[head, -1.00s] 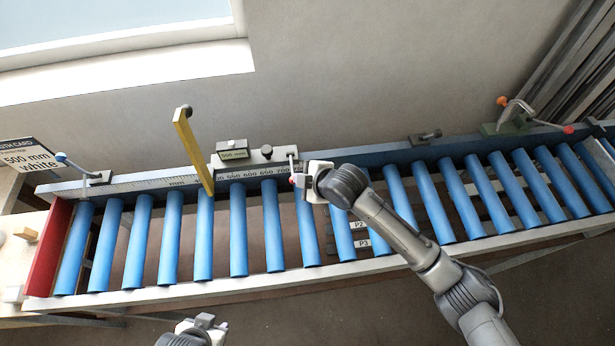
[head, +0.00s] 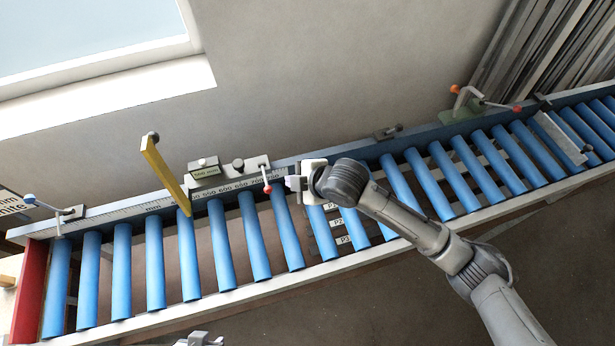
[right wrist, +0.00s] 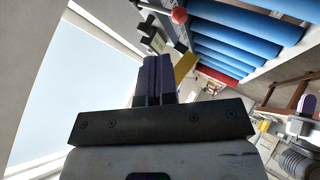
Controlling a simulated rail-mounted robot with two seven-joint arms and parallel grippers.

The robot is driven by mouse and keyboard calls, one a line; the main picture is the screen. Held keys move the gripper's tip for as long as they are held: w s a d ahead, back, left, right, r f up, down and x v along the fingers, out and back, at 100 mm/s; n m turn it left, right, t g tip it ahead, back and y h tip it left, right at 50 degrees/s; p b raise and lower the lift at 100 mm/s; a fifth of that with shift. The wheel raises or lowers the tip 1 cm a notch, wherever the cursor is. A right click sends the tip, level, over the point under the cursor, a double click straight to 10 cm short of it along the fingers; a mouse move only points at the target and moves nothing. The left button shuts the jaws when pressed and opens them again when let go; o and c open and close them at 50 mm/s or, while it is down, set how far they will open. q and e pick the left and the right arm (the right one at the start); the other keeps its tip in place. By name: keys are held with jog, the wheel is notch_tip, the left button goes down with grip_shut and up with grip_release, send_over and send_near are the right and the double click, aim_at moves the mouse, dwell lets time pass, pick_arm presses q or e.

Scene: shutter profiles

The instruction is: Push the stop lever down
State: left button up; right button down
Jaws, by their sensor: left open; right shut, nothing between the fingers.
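The stop lever (head: 265,178) is a short arm with a red ball on the stop carriage (head: 230,171); its ball end points towards the rollers. The red ball also shows at the top of the right wrist view (right wrist: 179,15). A yellow stop arm (head: 165,177) stands left of the carriage. My right gripper (head: 292,183) is shut and empty, just right of the red ball with a small gap. Its dark fingers (right wrist: 153,80) fill the middle of the right wrist view. My left gripper (head: 200,341) is open, partly cut off at the bottom edge.
The blue roller conveyor (head: 225,245) runs across the view, with a red end plate (head: 30,290) at left. A blue-knobbed lever (head: 52,212) sits at the left end. A green clamp (head: 468,104) with orange and red knobs stands at the right rear.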

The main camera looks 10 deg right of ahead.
jog(key=shift+b+v, duration=0.3)
jog(key=shift+v, duration=2.15)
jog(key=shift+w+r, duration=0.1)
jog(key=shift+w, duration=0.05)
jog(key=s+d+r+m+t+h+p, duration=0.25)
jog(key=d+r+m+t+h, duration=0.3)
jog(key=d+r+m, duration=0.55)
jog(key=s+d+f+m+g+h+p, duration=0.1)
jog(key=s+d+f+m+g+p, duration=0.1)
jog(key=s+f, duration=0.8)
jog(key=s+d+f+m+g+p, duration=0.3)
jog(key=s+f+g, duration=0.3)
jog(key=s, duration=1.1)
notch_tip(320, 180, down, 5)
jog(key=shift+s+d+r+m+h, duration=0.25)
jog(key=shift+s+d+m+h, duration=0.15)
jog(key=shift+m, duration=0.5)
